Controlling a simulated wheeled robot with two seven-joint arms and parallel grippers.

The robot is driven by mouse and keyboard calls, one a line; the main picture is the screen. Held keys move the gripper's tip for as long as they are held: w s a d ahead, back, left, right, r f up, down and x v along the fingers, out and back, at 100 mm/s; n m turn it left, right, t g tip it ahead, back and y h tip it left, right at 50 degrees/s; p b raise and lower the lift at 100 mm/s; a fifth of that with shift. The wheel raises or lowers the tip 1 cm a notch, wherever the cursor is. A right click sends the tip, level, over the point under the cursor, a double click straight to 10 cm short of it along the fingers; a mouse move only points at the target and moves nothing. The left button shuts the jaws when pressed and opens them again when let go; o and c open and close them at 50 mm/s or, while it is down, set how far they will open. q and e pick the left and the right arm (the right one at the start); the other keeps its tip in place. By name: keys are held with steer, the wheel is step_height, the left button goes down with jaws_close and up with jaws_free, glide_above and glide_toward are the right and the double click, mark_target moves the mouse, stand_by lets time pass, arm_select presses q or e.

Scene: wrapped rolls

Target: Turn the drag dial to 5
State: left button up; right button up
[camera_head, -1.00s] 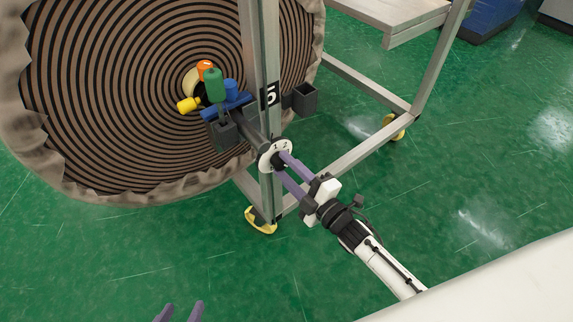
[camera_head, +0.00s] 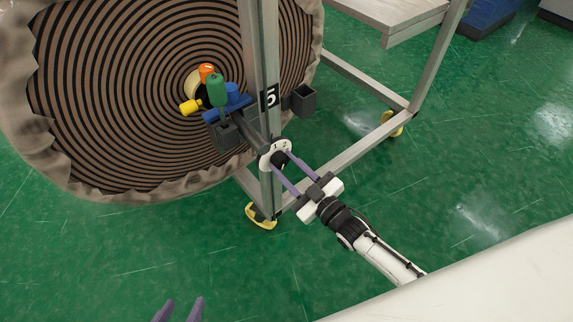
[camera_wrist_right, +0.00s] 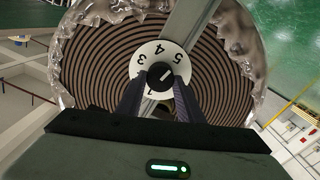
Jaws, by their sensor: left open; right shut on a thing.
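The drag dial (camera_head: 264,160) is a white numbered disc on the metal post, with a black knob (camera_wrist_right: 160,76) at its centre. A pale mark on the knob slants towards the upper right, not at the 5. My right gripper (camera_head: 281,160) is shut on the knob, its purple fingers on either side; they hide the lower part of the plate. My left gripper (camera_head: 180,309) is open and empty at the bottom edge, its fingertips showing.
A large striped roll (camera_head: 120,100) in ragged wrapping stands behind the post (camera_head: 259,45). Metal frame bars (camera_head: 350,160) run to the right. The green floor is clear in front.

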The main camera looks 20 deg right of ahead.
steer(key=shift+m, duration=0.6)
steer(key=o, duration=1.1)
steer(key=shift+s, duration=0.15)
steer(key=p+v, duration=0.1)
steer(key=v, duration=0.9)
steer(key=shift+d+p, duration=0.1)
steer(key=shift+p, duration=0.25)
